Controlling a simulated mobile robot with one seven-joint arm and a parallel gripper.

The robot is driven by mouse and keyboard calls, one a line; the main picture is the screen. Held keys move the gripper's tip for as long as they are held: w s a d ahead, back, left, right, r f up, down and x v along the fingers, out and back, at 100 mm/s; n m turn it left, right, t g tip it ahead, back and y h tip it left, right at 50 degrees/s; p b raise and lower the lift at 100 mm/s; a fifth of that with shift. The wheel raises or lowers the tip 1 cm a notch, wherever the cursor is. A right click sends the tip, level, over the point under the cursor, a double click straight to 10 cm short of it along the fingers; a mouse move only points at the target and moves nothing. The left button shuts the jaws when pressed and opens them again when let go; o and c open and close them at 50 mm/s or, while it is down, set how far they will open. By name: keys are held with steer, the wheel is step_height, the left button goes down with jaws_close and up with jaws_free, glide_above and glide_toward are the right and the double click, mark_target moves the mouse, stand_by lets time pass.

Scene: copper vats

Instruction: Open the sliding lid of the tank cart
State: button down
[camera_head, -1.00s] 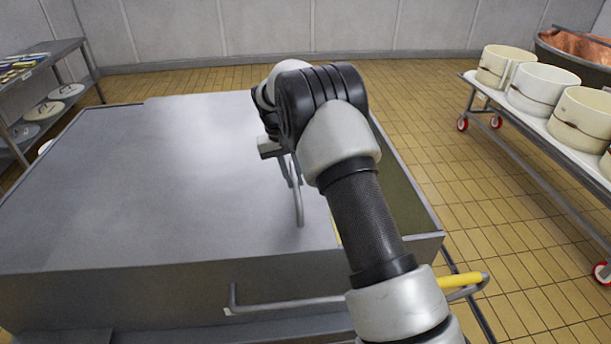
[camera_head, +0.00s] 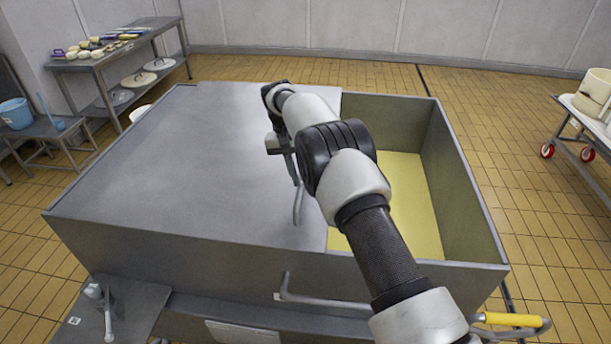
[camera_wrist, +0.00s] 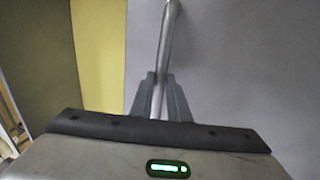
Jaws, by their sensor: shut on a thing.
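The tank cart (camera_head: 160,245) is a grey metal box in the middle of the head view. Its flat grey sliding lid (camera_head: 190,150) covers the left part, and the right part is open, showing a yellow interior floor (camera_head: 412,200). The lid's bar handle (camera_head: 298,207) stands near the lid's right edge. My gripper (camera_wrist: 158,92) is shut on this handle, with a finger on each side of the bar in the wrist view. In the head view my arm hides part of the opening and of the lid's edge, and the fingertips (camera_head: 294,174) show only partly.
A steel shelf table (camera_head: 110,55) with small items stands at the back left. A small table with a blue bucket (camera_head: 15,113) is at the left. A wheeled rack with a pale mould (camera_head: 592,93) stands at the right.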

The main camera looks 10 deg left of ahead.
steer(key=shift+r, duration=0.1)
steer(key=c, duration=1.7)
jaws_free()
steer(key=r, duration=0.2)
steer(key=a+r, duration=0.1)
steer(key=r, duration=0.4)
steer(key=shift+a+r, duration=0.15)
steer(key=shift+a, duration=0.1)
